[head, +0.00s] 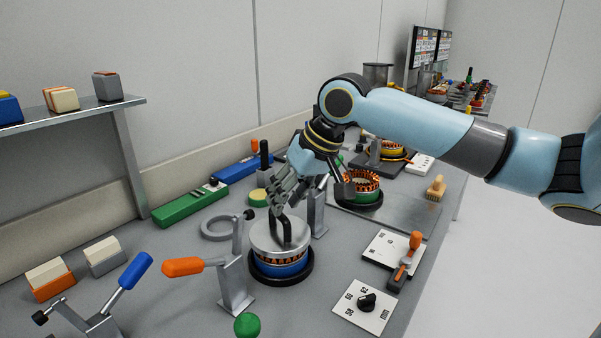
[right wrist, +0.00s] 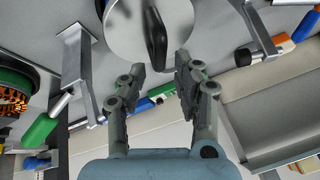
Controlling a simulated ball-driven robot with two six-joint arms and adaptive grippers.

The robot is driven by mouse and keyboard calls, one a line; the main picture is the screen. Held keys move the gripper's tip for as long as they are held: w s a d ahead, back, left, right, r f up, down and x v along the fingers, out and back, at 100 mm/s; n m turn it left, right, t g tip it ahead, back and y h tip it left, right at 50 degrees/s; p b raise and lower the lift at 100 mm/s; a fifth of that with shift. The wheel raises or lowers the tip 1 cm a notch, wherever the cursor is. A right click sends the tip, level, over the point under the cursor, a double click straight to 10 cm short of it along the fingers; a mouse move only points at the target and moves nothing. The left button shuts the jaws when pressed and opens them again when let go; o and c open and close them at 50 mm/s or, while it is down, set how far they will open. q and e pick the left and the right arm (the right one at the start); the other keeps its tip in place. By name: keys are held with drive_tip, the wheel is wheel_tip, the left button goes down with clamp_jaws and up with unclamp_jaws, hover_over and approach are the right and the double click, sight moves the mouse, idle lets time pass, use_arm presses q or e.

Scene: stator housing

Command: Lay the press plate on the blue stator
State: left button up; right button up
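The press plate (head: 265,238) is a grey disc with a dark upright loop handle (head: 287,232). It lies about level on top of the blue stator (head: 280,270), with orange windings showing just under its rim. The stator sits in a dark round base. My right gripper (head: 283,208) is above the plate at the handle. In the right wrist view, its fingers (right wrist: 160,68) are apart, with the plate (right wrist: 125,30) beyond them and the handle (right wrist: 154,38) in line with the gap, clear of both fingers. My left gripper is out of view.
Toggle clamps with an orange handle (head: 183,267) and a blue handle (head: 136,271) stand left of the stator. A grey ring (head: 217,229) lies behind. A green stator (head: 360,192) is farther back. A dial panel (head: 363,308) and orange-handled switch (head: 405,262) are at right.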

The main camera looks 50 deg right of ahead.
drive_tip(key=p+v, duration=0.2)
drive_tip(key=v, duration=0.5)
drive_tip(key=shift+s+r, duration=0.15)
drive_tip(key=shift+r, duration=0.15)
